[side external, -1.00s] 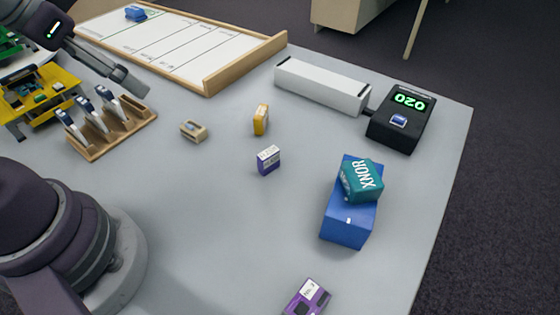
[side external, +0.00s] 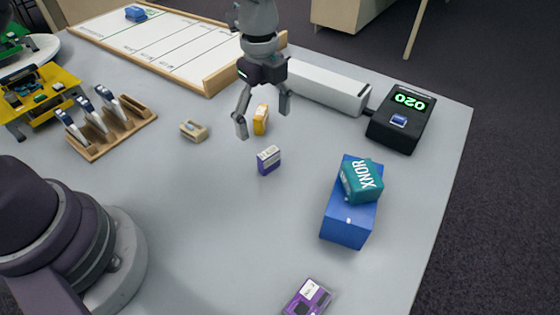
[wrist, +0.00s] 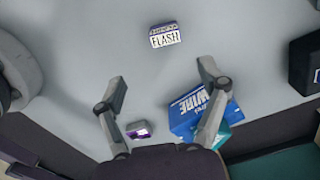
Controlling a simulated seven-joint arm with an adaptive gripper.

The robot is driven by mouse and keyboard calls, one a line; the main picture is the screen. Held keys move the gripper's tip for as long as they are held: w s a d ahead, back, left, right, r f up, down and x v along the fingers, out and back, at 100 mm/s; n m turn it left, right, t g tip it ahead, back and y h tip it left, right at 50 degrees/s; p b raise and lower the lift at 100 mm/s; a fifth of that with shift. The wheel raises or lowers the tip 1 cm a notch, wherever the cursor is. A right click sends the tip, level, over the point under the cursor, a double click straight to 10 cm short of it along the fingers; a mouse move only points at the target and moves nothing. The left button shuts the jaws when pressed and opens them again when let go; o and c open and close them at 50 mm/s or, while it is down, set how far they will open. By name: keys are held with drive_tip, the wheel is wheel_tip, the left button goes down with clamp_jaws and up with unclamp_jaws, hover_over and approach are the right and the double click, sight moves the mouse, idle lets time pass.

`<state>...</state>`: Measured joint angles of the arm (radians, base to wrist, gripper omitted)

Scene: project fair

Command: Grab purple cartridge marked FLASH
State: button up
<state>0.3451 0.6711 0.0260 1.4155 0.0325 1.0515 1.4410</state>
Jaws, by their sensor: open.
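The purple cartridge (side external: 268,161) with a white label stands on the grey table, near the middle in the side external view. In the wrist view, the cartridge (wrist: 165,36) shows the word FLASH on its white label, ahead of the fingertips. My gripper (side external: 263,117) is open and empty above the table, up and slightly left of the cartridge in the side external view. Its two spread fingers also show in the wrist view (wrist: 163,76). Nothing hides the cartridge.
A yellow block (side external: 261,120) stands behind the cartridge, and a beige block (side external: 193,131) to its left. A blue box (side external: 346,222) carries a teal XNOR box (side external: 360,181) at right. Another purple item (side external: 307,298) lies at the front. A black display unit (side external: 397,135) stands behind right.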

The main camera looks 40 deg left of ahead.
sight(268, 152)
drive_tip(key=f, duration=0.7)
drive_tip(key=w+f, duration=0.1)
drive_tip(key=f, duration=0.2)
drive_tip(key=shift+a+f, duration=0.1)
drive_tip(key=shift+f, duration=0.1)
drive_tip(key=c, duration=1.1)
